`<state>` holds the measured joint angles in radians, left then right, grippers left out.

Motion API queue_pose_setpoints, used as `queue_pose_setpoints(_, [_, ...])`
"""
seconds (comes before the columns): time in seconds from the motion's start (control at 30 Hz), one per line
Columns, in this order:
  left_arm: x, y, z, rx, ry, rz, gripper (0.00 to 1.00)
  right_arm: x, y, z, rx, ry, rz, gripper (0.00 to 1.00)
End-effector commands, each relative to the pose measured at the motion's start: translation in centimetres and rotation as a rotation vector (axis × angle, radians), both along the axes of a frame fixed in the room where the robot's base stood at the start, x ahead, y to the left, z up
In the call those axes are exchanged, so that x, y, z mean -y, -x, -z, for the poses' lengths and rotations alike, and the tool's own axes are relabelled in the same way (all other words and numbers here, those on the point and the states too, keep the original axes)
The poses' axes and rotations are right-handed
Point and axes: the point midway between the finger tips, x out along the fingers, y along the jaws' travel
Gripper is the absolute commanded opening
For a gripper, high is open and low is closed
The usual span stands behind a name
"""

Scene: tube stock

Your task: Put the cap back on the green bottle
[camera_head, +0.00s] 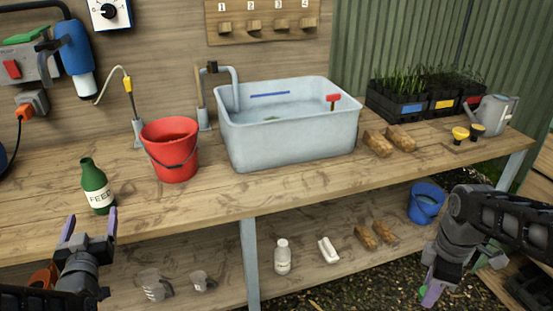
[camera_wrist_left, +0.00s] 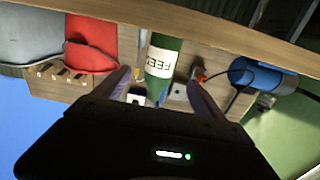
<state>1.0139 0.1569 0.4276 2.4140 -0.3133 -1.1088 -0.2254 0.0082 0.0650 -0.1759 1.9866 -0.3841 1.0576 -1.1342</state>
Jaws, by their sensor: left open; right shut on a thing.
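The green bottle (camera_head: 96,186) with a white FEED label stands upright on the bench at the left; I see no cap on its neck. My left gripper (camera_head: 90,226) is open and empty, just in front of the bottle and apart from it. In the left wrist view the bottle (camera_wrist_left: 163,58) shows upside down, in the gap between the two fingers (camera_wrist_left: 162,88). My right gripper (camera_head: 428,291) points down at the lower right, off the bench's front edge. It is shut on a small green piece, mostly hidden, which looks like the cap.
A red bucket (camera_head: 170,150) stands right of the bottle, then a large grey basin (camera_head: 290,135). Seedling trays (camera_head: 400,106) and a watering can (camera_head: 494,116) stand at the right. A lower shelf holds jugs, a white bottle (camera_head: 283,257) and a blue bucket (camera_head: 426,204).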

Motion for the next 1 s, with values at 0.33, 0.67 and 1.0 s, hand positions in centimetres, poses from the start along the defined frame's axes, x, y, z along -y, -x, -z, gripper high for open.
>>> queue_pose_setpoints(0.33, [-0.3, -0.9, 0.0, 0.0, 0.003, 0.001, 0.81, 0.0, 0.0, -0.1, 0.0, 0.0, 0.0, 0.0])
queue_pose_setpoints(0.67, [-1.9, -5.6, 0.0, 0.0, 0.005, 0.001, 0.81, 0.0, 0.0, -0.5, 0.0, 0.0, 0.0, 0.0])
queue_pose_setpoints(1.0, [-2.2, -6.5, 0.1, -0.002, 0.003, 0.001, 0.81, 0.0, 0.0, -0.5, 0.0, 0.0, 0.0, 0.0])
